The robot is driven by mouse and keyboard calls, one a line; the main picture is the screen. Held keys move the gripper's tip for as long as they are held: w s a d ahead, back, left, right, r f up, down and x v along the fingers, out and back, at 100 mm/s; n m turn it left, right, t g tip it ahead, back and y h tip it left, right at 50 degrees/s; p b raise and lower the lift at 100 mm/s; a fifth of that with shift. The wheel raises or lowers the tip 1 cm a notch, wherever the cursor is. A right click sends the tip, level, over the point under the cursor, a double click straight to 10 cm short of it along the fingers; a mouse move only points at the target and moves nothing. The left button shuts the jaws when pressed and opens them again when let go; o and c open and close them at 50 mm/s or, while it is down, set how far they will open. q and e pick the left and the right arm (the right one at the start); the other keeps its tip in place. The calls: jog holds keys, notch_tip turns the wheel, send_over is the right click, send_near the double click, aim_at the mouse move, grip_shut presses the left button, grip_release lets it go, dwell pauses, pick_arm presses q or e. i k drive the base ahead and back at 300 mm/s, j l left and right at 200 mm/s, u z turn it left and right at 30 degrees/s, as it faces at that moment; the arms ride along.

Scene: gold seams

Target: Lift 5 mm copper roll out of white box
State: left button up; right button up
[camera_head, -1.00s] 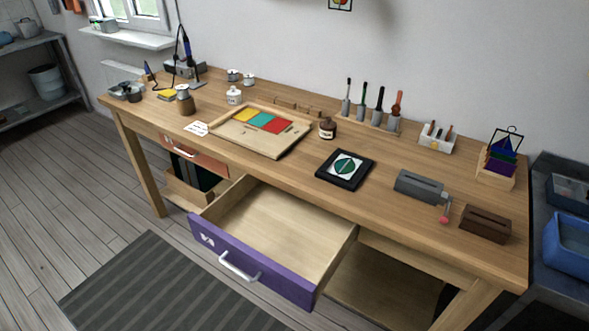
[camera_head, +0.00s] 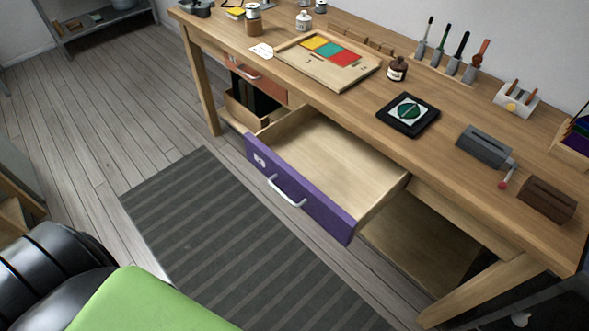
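A small white box (camera_head: 517,98) stands on the workbench towards the back right. Neither of my grippers shows in this view.
The workbench (camera_head: 455,108) carries a wooden tray (camera_head: 290,57), a dark framed piece (camera_head: 408,115), a grey block (camera_head: 483,147) and a brown block (camera_head: 546,199). A purple-fronted drawer (camera_head: 318,208) stands open and empty. A striped rug (camera_head: 215,225) lies before it.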

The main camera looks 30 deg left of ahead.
aim_at(511, 89)
jog(key=i+l+z, duration=0.1)
jog(key=l, duration=0.3)
jog(key=i+l, duration=0.1)
jog(key=l, duration=0.3)
jog(key=i+z, duration=0.1)
jog(key=z, duration=0.3)
jog(key=j+z, duration=0.15)
jog(key=z, duration=0.2)
jog(key=i+j+z, duration=0.15)
jog(key=z, duration=0.25)
jog(key=j+z, duration=0.15)
jog(key=z, duration=0.25)
